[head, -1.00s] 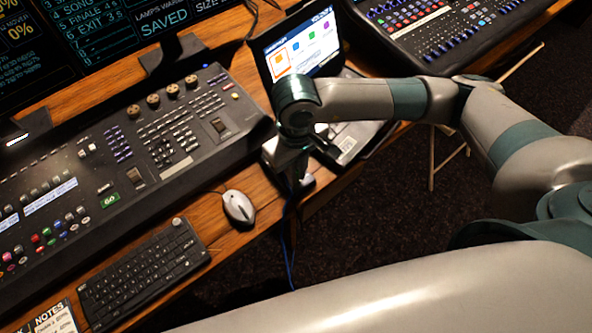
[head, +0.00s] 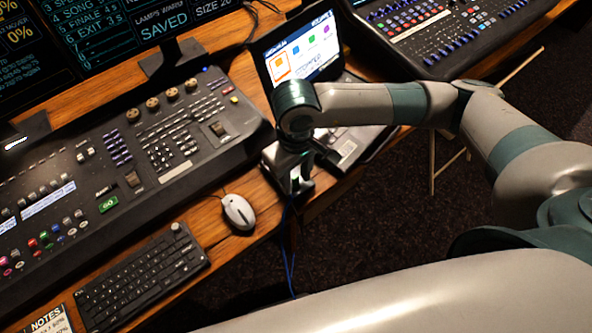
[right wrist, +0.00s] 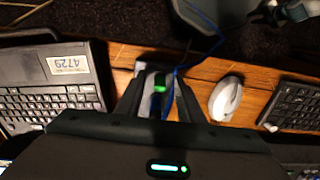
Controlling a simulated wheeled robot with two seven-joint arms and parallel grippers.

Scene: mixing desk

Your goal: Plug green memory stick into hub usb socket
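My right gripper (head: 298,182) points down at the desk's front edge, between the laptop and the mouse. In the right wrist view its two dark fingers (right wrist: 160,100) stand apart. A small green piece, which looks like the green memory stick (right wrist: 159,83), shows between them, with a gap on each side. It lies over a pale grey block that looks like the hub (right wrist: 150,69); whether the stick is in a socket I cannot tell. In the head view my wrist hides the stick and most of this spot. My left gripper is not in view.
The laptop (head: 297,48) stands behind my wrist. A mouse (head: 238,212), a black keyboard (head: 142,277) and a lighting console (head: 125,150) lie to the left.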

